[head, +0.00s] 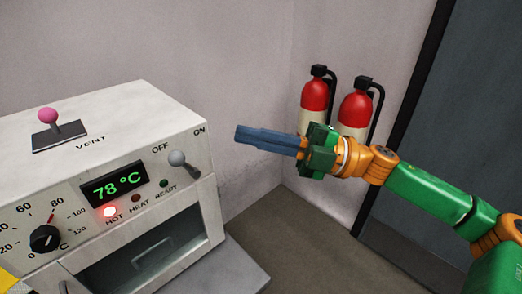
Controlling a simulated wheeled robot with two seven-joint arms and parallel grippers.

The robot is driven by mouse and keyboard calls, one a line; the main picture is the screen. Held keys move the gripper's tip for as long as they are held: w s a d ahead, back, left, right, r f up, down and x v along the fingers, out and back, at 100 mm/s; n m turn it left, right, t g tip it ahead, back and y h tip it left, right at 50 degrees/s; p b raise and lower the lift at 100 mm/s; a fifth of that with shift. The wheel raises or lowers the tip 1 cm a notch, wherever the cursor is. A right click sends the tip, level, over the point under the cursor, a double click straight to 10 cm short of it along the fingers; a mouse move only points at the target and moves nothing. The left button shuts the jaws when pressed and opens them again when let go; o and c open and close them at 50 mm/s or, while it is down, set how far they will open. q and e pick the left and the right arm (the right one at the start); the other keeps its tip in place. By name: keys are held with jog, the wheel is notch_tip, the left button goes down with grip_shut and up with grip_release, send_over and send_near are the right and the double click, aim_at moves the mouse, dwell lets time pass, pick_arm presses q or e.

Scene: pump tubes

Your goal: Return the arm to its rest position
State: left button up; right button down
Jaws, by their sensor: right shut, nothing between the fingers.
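My right arm comes in from the right edge, green and orange. Its gripper (240,133) has blue-grey fingers that lie together and point left. It is shut and empty, in the air to the right of the white machine (125,115) and touching nothing. My left gripper is not in view.
The machine has a pink-knobbed vent lever (47,116), an on/off lever (177,158), a dial (45,238) and a display (114,188) reading 78 °C; the HOT light glows red. Two fire extinguishers (315,95) stand by the wall behind my right gripper. A dark door (460,110) is at right.

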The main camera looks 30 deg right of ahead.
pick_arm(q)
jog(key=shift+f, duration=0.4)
pick_arm(e)
jog(key=shift+s+d+r, duration=0.35)
jog(key=shift+s+d, duration=0.2)
jog(key=shift+d, duration=0.05)
jog(key=shift+w+a, duration=0.1)
jog(key=shift+w, duration=0.05)
